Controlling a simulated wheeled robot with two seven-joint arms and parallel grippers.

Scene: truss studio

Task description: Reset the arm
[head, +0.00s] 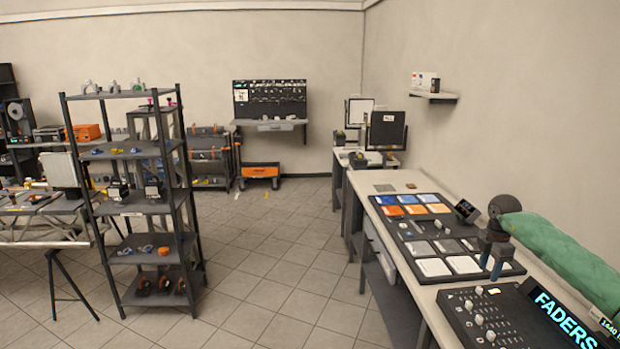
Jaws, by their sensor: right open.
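My right arm reaches in from the right edge in a green sleeve. My right gripper (491,267) hangs at its end with the fingers pointing down. The two fingers stand apart and nothing shows between them. It is over or just above the dark panel with coloured and white tiles (404,230) on the long bench at the right; I cannot tell whether it touches. My left gripper is not in view.
A fader console (467,322) with a lit sign (563,318) lies in front of the gripper. A small dark device (466,211) stands behind it. A grey shelf rack (139,207) stands at left. The tiled floor (270,270) between is clear.

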